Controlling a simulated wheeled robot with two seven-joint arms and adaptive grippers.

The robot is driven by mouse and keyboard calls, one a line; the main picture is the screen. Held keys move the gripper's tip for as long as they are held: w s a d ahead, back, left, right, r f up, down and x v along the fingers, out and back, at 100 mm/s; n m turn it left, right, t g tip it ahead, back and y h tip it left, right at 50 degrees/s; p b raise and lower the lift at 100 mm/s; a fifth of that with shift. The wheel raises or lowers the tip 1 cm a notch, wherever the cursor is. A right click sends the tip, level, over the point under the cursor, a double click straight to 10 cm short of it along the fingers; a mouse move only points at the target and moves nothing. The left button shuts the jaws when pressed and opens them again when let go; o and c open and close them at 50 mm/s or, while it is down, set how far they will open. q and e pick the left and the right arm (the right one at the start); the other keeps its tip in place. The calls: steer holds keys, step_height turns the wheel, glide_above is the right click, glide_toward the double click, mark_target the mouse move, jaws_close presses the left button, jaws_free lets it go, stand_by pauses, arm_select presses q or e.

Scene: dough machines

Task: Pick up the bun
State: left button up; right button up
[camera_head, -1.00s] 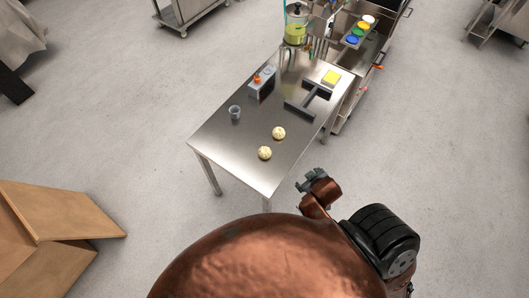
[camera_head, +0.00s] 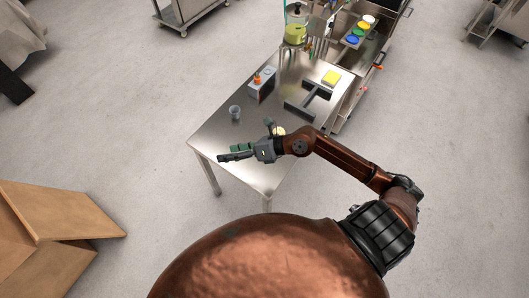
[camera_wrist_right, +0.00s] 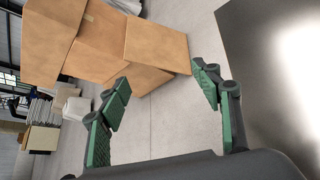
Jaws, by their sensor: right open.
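One pale bun (camera_head: 280,130) sits on the steel table (camera_head: 205,133), mostly covered by my right wrist in the head view. The other bun is hidden behind my right gripper and wrist there. My right gripper (camera_head: 232,153) is over the front part of the table, pointing left. In the right wrist view its green-padded fingers (camera_wrist_right: 163,88) stand wide apart with nothing between them. No bun shows in that view; the table surface (camera_wrist_right: 265,60) lies to the right. My left gripper is not in view.
Cardboard boxes (camera_head: 60,215) lie on the floor at left.

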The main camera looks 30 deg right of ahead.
steer(key=d+f+n+g+h, duration=0.1)
steer(key=d+f+g+h, duration=0.1)
steer(key=d+f+h, duration=0.35)
steer(key=d+f+n+g+h, duration=0.25)
steer(key=d+f, duration=0.35)
steer(key=d, duration=0.5)
steer(key=shift+m, duration=0.45)
steer(key=x, duration=0.5)
steer(key=d+b+x, duration=0.1)
steer(key=x, duration=0.1)
steer(key=shift+w+f, duration=0.2)
steer(key=shift+f, duration=0.1)
steer(key=shift+t, duration=0.25)
steer(key=c, duration=1.3)
